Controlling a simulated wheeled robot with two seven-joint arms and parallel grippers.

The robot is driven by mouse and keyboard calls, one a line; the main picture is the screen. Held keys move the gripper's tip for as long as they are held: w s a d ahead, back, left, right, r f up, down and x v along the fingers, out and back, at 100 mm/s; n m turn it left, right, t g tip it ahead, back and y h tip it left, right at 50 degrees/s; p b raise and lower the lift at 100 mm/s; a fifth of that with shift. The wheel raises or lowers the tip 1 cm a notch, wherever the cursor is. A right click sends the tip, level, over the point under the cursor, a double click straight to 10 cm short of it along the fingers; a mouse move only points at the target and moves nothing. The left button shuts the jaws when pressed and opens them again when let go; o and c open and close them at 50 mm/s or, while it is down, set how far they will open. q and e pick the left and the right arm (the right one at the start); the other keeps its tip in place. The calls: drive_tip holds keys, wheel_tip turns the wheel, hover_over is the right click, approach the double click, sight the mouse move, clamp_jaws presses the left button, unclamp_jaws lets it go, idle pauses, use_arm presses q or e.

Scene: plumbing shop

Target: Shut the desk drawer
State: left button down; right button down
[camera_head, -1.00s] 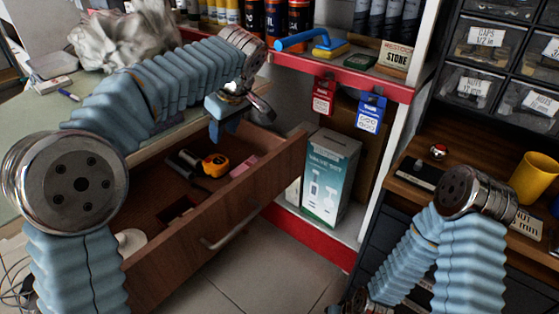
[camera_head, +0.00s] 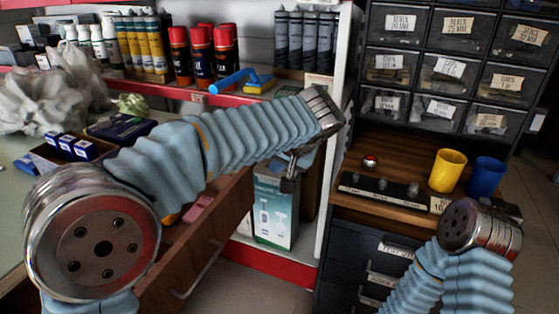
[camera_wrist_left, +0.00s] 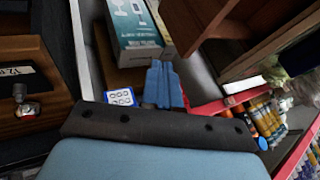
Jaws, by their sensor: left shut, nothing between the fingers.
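The desk drawer (camera_head: 218,226) is brown wood with a metal bar handle (camera_head: 203,268). It stands pulled open below the desk in the head view, largely hidden behind my left arm. A pink item (camera_head: 199,208) shows inside it. Part of brown woodwork, seemingly the drawer, is at the upper right of the left wrist view (camera_wrist_left: 232,22). My left gripper (camera_head: 289,178) is beyond and right of the drawer front, apart from it. Its blue fingers (camera_wrist_left: 163,85) are shut and empty in the wrist view. My right arm is at the lower right; its fingers are not visible.
A white and teal box (camera_head: 273,212) stands on the low shelf behind the gripper. A red-edged shelf (camera_head: 180,92) holds cans and tubes. A dark cabinet (camera_head: 385,262) with a wooden top, yellow cup (camera_head: 447,171) and blue cup (camera_head: 485,178) is at right. Floor (camera_head: 238,292) shows in front.

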sight(250, 175)
use_arm(q)
drive_tip(key=shift+w+a+f, duration=1.15)
drive_tip(key=shift+a+f, duration=0.1)
drive_tip(key=shift+a, duration=0.2)
drive_tip(key=shift+w+a+f, duration=1.1)
drive_tip(key=shift+a+f, duration=0.1)
drive_tip(key=shift+a, duration=0.2)
drive_tip(key=shift+a, duration=0.15)
drive_tip(key=w+a+p, duration=0.1)
drive_tip(key=w+a, duration=0.2)
drive_tip(key=a, duration=0.6)
drive_tip(key=w+a+p, duration=0.1)
drive_tip(key=w+a, duration=0.2)
drive_tip(key=a, duration=0.6)
drive_tip(key=shift+w+a, duration=0.15)
drive_tip(key=shift+w, duration=0.15)
